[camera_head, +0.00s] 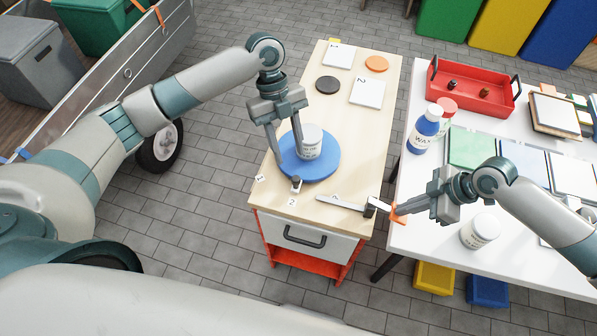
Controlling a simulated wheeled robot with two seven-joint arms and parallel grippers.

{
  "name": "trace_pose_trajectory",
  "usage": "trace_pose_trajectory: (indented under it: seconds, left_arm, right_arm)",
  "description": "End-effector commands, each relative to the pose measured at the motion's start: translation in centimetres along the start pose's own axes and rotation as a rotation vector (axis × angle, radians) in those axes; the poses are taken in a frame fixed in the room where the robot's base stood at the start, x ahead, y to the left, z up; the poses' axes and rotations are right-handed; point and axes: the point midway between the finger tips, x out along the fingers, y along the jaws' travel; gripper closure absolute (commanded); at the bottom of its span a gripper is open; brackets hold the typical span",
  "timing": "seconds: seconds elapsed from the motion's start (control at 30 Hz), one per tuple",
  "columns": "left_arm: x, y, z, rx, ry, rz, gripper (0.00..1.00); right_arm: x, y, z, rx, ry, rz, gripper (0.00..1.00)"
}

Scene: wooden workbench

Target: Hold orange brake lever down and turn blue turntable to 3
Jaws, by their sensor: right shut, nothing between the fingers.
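The blue turntable (325,168) sits on the wooden bench with a white labelled can (311,134) standing on it. My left gripper (290,160) is open over the turntable's left part. Its fingers are apart, one near the left rim and one close beside the can; contact is unclear. A small post (296,184) stands at the turntable's front edge. Small number tags lie around it, one reading 2 (292,202); the others are hard to read. The orange brake lever (398,217) sticks out at the bench's front right corner. My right gripper (404,210) is shut and empty, at the lever's end.
A metal bar (340,203) lies along the bench front near the lever. White cards, an orange disc (376,64) and a black disc (327,85) lie farther back. The white table at right holds a red tray (470,103), a blue bottle (424,131) and a white jar (481,231).

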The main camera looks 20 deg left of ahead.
Motion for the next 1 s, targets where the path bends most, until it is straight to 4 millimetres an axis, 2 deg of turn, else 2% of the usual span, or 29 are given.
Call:
trace_pose_trajectory:
  seconds: [0.3, 0.5, 0.93, 0.97, 1.0]
  left_arm:
    - [5.4, 0.1, -0.1, -0.001, 0.002, 0.002, 0.62]
    - [7.5, 0.0, 0.0, -0.001, 0.001, 0.000, 0.62]
    - [8.3, 0.0, 0.0, 0.000, 0.000, -0.001, 0.62]
    - [8.3, 0.0, 0.0, -0.001, 0.000, -0.001, 0.67]
    - [8.3, 0.0, 0.0, -0.001, 0.000, -0.001, 0.76]
  right_arm:
    - [0.1, -0.1, 0.0, 0.000, 0.000, -0.001, 1.00]
    - [0.1, -0.1, 0.0, 0.000, 0.000, -0.001, 1.00]
    - [0.1, -0.1, 0.0, 0.000, 0.000, -0.001, 1.00]
    - [0.1, -0.1, 0.0, 0.000, 0.000, -0.001, 1.00]
    - [0.1, -0.1, 0.0, 0.000, 0.000, -0.001, 1.00]
